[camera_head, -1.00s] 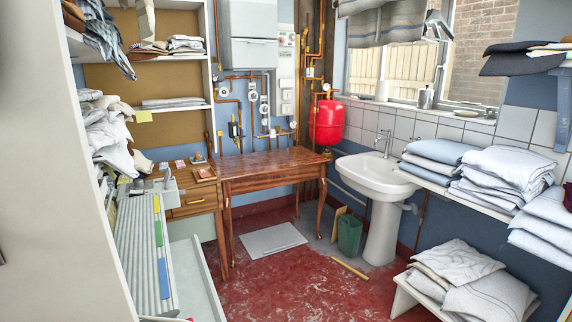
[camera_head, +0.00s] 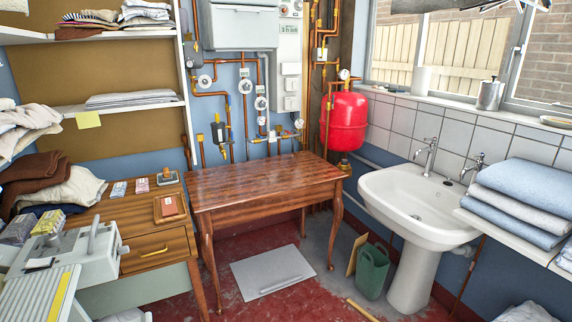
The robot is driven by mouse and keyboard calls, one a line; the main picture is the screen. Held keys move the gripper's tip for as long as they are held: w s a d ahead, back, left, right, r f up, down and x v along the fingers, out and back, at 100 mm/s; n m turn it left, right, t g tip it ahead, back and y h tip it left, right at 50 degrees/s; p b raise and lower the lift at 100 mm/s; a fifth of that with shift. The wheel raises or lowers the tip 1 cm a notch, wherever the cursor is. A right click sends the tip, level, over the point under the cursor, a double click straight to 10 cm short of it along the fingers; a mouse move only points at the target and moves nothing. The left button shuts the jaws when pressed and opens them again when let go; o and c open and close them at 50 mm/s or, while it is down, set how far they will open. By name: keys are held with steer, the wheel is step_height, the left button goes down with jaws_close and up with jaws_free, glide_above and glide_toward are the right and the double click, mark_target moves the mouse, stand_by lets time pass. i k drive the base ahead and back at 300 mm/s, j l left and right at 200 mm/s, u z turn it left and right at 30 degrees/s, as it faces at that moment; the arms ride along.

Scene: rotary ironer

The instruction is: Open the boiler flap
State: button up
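The white boiler (camera_head: 240,3) hangs on the back wall at the top of the head view, its upper part cut off by the picture's edge. Its lower front panel, which appears to be the flap (camera_head: 242,28), looks flush and closed. Pipes run down below it. A grey and white part at the top right edge, in front of the window, seems to be my gripper (camera_head: 508,5). It is mostly cut off, so I cannot see whether its fingers are apart. It is well to the right of the boiler and not touching it.
A wooden table (camera_head: 262,182) stands below the boiler. Left are a wooden drawer unit (camera_head: 150,250) and a grey machine (camera_head: 75,255). Right are a red tank (camera_head: 344,122) and a white sink (camera_head: 410,205). A grey panel (camera_head: 270,270) lies on the red floor.

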mark_target(234, 26)
steer(key=i, duration=2.15)
steer(key=i+u, duration=0.15)
steer(key=i, duration=0.45)
steer(key=i+l+u, duration=0.1)
steer(key=i, duration=0.5)
steer(key=i+l+u, duration=0.15)
steer(key=i, duration=0.45)
steer(key=l, duration=0.1)
